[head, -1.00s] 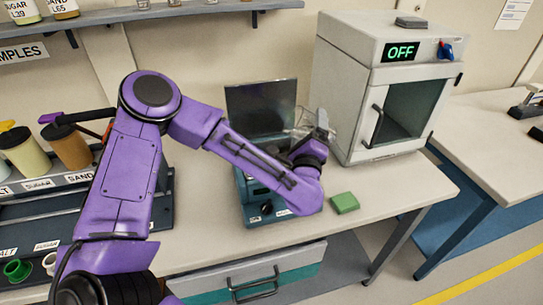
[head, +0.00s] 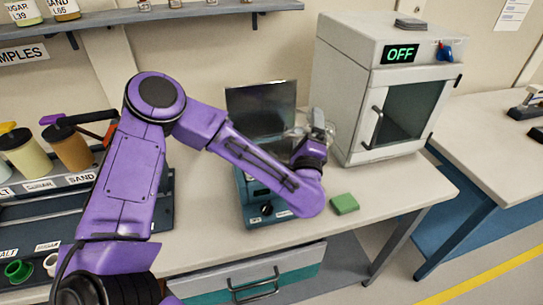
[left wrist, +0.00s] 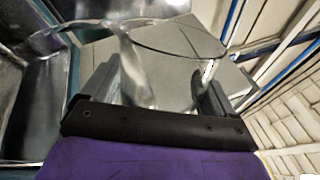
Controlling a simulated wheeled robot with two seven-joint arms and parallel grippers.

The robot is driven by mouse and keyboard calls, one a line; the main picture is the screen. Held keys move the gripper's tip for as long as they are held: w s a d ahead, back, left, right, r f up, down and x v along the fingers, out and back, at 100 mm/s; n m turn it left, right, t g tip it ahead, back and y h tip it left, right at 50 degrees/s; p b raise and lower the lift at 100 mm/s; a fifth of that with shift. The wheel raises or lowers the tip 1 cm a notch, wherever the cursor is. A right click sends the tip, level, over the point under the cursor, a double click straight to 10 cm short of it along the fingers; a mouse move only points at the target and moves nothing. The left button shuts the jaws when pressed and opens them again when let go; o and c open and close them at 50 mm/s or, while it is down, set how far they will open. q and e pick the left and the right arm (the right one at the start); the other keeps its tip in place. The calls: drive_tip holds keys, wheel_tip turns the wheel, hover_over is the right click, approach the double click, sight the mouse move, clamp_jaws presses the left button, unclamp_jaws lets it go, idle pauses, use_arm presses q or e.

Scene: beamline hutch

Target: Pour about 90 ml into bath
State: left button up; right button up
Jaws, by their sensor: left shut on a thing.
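My left gripper (head: 316,130) is shut on a clear glass vessel (head: 298,131), at the back right of the teal bath unit (head: 248,208). The bath stands on the bench with a dark panel (head: 262,108) upright behind it. My purple forearm hides much of the bath and its opening. In the left wrist view, the vessel's round rim and clear wall (left wrist: 138,75) show between the fingers of my left gripper (left wrist: 155,92). I cannot tell the liquid level or whether any liquid is flowing. My right gripper is not in view.
A white oven (head: 345,90) reading OFF stands right of the bath. A green block (head: 344,204) lies on the bench (head: 395,195) near its front edge. Labelled jars (head: 72,150) stand in a rack at the left. A shelf (head: 130,16) runs above. The bench's right end is clear.

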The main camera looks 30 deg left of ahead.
use_arm(q)
drive_tip(key=shift+r+n, duration=0.25)
drive_tip(key=shift+n, duration=0.25)
idle(0.5)
drive_tip(key=shift+s+a+f+n+y+b, duration=0.25)
drive_tip(key=shift+a+n+b, duration=0.15)
drive_tip(key=shift+b, duration=0.35)
drive_tip(key=shift+s+a+f+n+y+b, duration=0.1)
drive_tip(key=shift+s+a+n+y+b, duration=0.15)
drive_tip(key=shift+n+b, duration=0.35)
idle(0.3)
